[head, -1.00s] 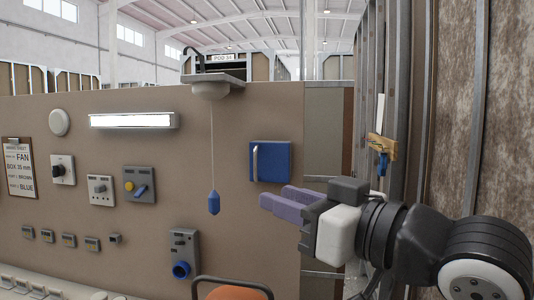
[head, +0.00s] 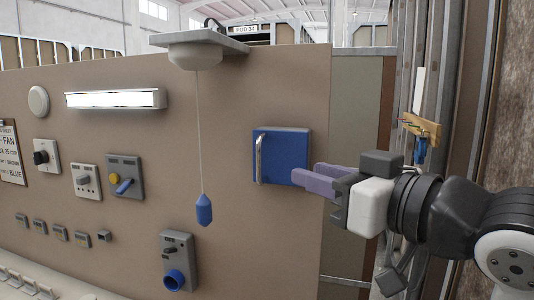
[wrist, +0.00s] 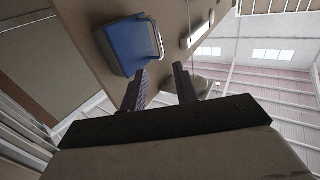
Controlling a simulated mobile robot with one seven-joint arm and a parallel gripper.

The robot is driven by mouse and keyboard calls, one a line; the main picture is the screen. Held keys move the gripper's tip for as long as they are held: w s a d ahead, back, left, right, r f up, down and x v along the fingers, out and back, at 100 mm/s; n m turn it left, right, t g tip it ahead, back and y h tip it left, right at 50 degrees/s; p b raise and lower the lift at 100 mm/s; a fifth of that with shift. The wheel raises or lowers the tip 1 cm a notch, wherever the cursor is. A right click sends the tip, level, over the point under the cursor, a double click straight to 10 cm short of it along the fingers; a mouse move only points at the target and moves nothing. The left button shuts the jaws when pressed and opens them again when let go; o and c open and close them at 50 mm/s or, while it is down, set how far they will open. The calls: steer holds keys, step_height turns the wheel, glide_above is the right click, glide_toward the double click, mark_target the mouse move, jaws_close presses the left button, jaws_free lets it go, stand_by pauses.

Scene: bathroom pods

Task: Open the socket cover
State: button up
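A grey wall unit (head: 179,250) with a blue round part (head: 174,280) at its bottom, which looks like a socket with its cover, is on the brown panel, low in the head view. The blue part appears shut. A blue square box (head: 285,155) with a pale vertical handle on its left side is higher up on the panel; it also shows in the wrist view (wrist: 128,45). My gripper (head: 294,180) has purple fingers, which are apart with nothing between them. It is at the box's lower right in the head view, apart from the handle.
A blue pull-cord weight (head: 204,210) hangs from a ceiling-like fitting (head: 195,55), between the box and the grey unit. Switches, including one with a blue lever (head: 124,185), line the panel at left. Metal studs (head: 440,80) stand at right.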

mark_target(265, 159)
steer(key=p+x, duration=0.3)
steer(key=x, duration=0.8)
steer(key=shift+w+a+p, duration=0.25)
steer(key=shift+p, duration=0.1)
jaws_close()
